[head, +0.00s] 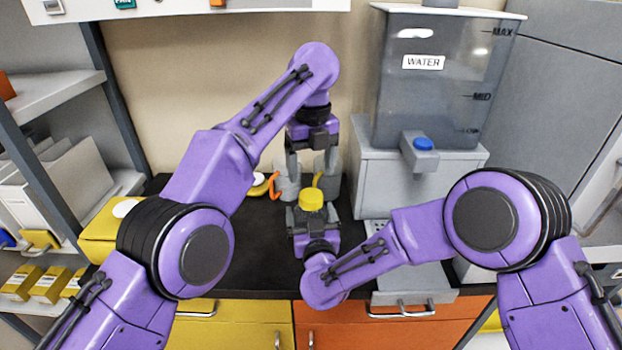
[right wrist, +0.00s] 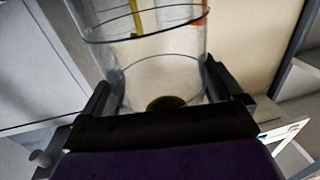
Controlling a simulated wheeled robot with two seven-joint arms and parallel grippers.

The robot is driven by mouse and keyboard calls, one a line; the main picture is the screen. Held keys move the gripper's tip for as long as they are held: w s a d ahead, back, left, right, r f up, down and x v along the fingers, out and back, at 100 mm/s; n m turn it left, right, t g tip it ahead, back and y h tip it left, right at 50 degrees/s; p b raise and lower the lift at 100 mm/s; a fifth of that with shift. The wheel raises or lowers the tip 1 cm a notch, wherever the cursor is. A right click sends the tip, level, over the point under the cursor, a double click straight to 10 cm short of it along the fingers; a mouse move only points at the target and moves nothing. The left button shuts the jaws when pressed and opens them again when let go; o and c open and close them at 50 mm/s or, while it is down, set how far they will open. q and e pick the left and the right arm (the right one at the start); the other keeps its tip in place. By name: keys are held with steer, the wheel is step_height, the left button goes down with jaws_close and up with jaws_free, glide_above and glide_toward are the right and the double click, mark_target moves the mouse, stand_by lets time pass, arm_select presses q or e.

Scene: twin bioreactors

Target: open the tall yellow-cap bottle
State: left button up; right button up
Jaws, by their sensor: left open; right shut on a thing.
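The bottle's yellow cap (head: 311,199) shows in the middle of the head view, over the black counter; the body below it is mostly hidden by my right gripper. My right gripper (head: 313,222) is shut on the bottle, coming from the front. In the right wrist view, a clear cylindrical wall (right wrist: 160,60) stands between its fingers (right wrist: 165,92), with a dark yellow round patch (right wrist: 165,103) low down. My left gripper (head: 312,178) points down just above and behind the cap, its fingers apart and empty. I cannot tell whether they touch the cap.
Clear vessels with an orange handle (head: 274,186) and a yellow handle (head: 318,180) stand just behind. A grey water tank (head: 440,95) with a blue knob (head: 423,144) is at right. Shelves (head: 60,95) stand at left. The black counter (head: 250,240) is bare at left of the bottle.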

mark_target(311, 195)
arm_select(q)
step_height(311, 195, down, 7)
steer(key=shift+f, duration=0.15)
steer(key=c, duration=1.1)
steer(key=n, duration=1.1)
steer(key=shift+a+n, duration=0.1)
steer(key=shift+n, duration=0.3)
steer(key=n, duration=0.9)
steer(key=shift+n, duration=0.3)
steer(key=n, duration=0.8)
